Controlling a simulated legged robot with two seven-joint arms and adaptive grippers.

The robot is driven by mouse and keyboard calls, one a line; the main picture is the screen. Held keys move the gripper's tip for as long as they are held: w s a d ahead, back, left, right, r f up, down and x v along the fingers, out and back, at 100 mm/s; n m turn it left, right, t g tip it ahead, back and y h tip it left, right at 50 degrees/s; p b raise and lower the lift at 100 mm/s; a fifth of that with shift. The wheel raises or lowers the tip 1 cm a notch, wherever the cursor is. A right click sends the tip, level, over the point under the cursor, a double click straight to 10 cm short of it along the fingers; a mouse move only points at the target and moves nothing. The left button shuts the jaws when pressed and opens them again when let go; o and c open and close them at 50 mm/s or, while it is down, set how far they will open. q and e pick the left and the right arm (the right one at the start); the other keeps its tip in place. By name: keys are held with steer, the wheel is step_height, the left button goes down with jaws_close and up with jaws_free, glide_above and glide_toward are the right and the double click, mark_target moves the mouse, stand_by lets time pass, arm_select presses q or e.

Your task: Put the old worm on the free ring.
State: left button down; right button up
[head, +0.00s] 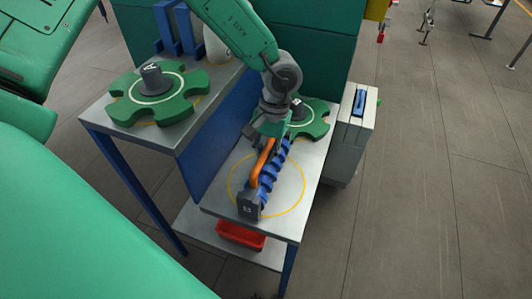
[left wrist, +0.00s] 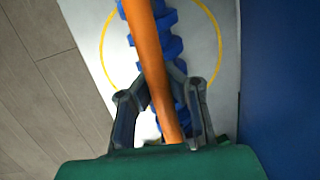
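The worm is a blue screw (head: 267,181) with an orange handle (head: 262,162) along it and a dark end block (head: 249,206) marked B. It lies across or over a yellow ring (head: 302,195) on the lower table; I cannot tell whether it touches the top. My left gripper (head: 257,143) is at the handle's far end. In the left wrist view its two fingers (left wrist: 160,85) close in on both sides of the orange handle (left wrist: 150,55), with the blue screw (left wrist: 168,22) beneath and the yellow ring (left wrist: 104,52) around. My right gripper is out of view.
A green gear (head: 315,122) stands behind my left gripper on the lower table. Another green gear (head: 185,105), hub marked A, is on the higher table at left. A blue panel (head: 207,150) divides the levels. A grey box (head: 352,130) stands at right; a red bin (head: 240,235) sits below.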

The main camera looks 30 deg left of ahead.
arm_select(q)
steer(key=shift+f, duration=0.2)
stand_by(0.4)
steer(key=c, duration=1.6)
jaws_free()
steer(key=shift+f, duration=0.1)
steer(key=shift+c, duration=0.2)
steer(key=v, duration=1.2)
steer(key=shift+f, duration=0.1)
